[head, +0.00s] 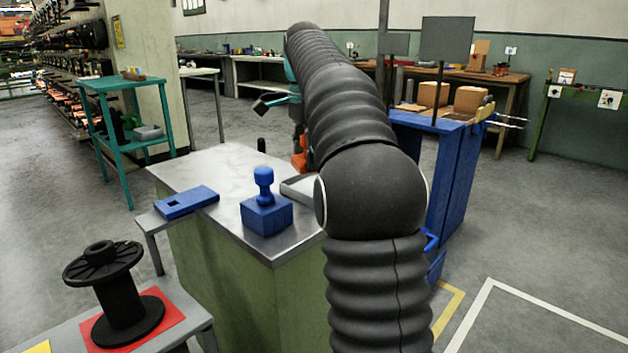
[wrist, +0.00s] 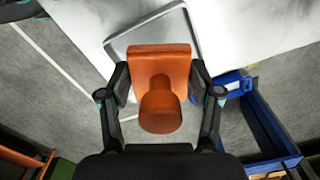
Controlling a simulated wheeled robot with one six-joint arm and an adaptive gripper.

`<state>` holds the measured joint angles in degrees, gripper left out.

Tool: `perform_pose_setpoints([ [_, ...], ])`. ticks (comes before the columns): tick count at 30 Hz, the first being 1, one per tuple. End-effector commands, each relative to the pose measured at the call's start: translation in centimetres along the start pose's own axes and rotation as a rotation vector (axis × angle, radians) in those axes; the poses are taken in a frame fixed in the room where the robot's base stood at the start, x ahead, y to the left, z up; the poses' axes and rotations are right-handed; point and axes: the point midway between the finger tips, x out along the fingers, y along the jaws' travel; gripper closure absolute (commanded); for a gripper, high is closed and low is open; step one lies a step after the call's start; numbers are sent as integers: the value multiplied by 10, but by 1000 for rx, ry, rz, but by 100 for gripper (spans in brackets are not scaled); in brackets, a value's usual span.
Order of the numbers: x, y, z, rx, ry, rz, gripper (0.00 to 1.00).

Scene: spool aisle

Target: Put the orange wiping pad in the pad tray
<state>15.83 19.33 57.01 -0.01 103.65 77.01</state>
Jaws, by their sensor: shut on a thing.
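My gripper (wrist: 160,75) has its two dark fingers closed on the sides of the orange wiping pad (wrist: 160,62), whose round knob points toward the wrist camera. In the head view a bit of the orange pad (head: 299,160) shows beside my arm, which hides most of it and the gripper. The pad tray (wrist: 145,22) is a grey, shallow, rimmed tray on the metal counter. In the wrist view the pad overlaps it; I cannot tell the height between them. In the head view the tray (head: 297,190) is partly behind my arm.
A blue block with a knob (head: 266,214) stands on the counter (head: 225,167) left of the tray. A blue piece with a square hole (head: 187,202) lies at the counter's left edge. A black spool (head: 118,295) stands front left. A blue cabinet (head: 452,180) is at right.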

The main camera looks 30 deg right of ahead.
Motion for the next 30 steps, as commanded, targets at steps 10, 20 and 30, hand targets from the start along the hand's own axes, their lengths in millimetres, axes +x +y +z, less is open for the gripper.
perform_pose_setpoints([
  [10, 24, 2, -22, -4, 0, 1, 69],
  [20, 54, 1, -21, -6, 0, -1, 69],
  [30, 57, 1, -20, -6, 0, 0, 34],
])
